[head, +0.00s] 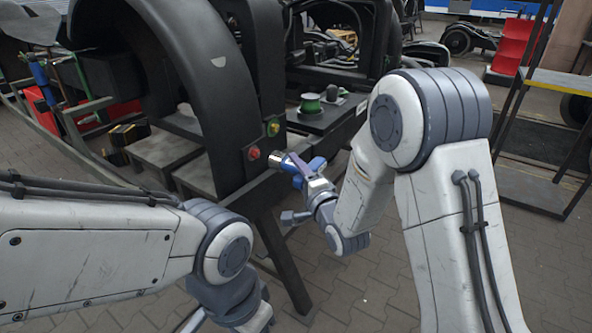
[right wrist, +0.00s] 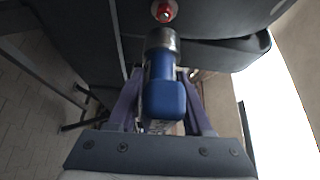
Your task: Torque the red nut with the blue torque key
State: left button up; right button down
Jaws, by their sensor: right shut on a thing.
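The red nut (head: 254,153) sits on the dark bogie frame; it also shows at the top of the right wrist view (right wrist: 164,12). My right gripper (head: 303,171) is shut on the blue torque key (head: 288,164), whose silver socket points at the nut. In the right wrist view the key (right wrist: 166,92) lies between the purple fingers. Its socket is just short of the red nut, roughly in line, with a small gap. My left arm comes in at lower left, but its fingertips are outside the picture.
A yellow-green nut (head: 273,128) sits above and right of the red one. A green spool (head: 310,103) stands on a dark ledge behind. The large black arch (head: 190,60) rises at left. A shelf rack (head: 560,85) stands at right. Paved floor lies below.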

aim_at(277, 165)
jog(key=shift+s+r, duration=0.1)
jog(key=shift+s, duration=0.1)
jog(key=shift+w+a, duration=0.1)
jog(key=shift+a, duration=0.15)
jog(key=shift+w+a+b, duration=0.1)
jog(key=shift+w+a, duration=0.5)
jog(key=shift+a, duration=0.25)
jog(key=shift+w+a+b, duration=0.15)
jog(key=shift+w+a, duration=0.45)
jog(key=shift+a, duration=0.2)
jog(key=shift+w+a+b, duration=0.1)
jog(key=shift+w+a, duration=0.5)
jog(key=shift+a, duration=0.25)
jog(key=shift+r+m+p, duration=0.15)
jog(key=shift+m+p, duration=0.15)
jog(key=shift+p, duration=0.2)
jog(key=shift+m+g+p, duration=0.4)
jog(key=shift+g+p, duration=0.1)
jog(key=shift+p, duration=0.1)
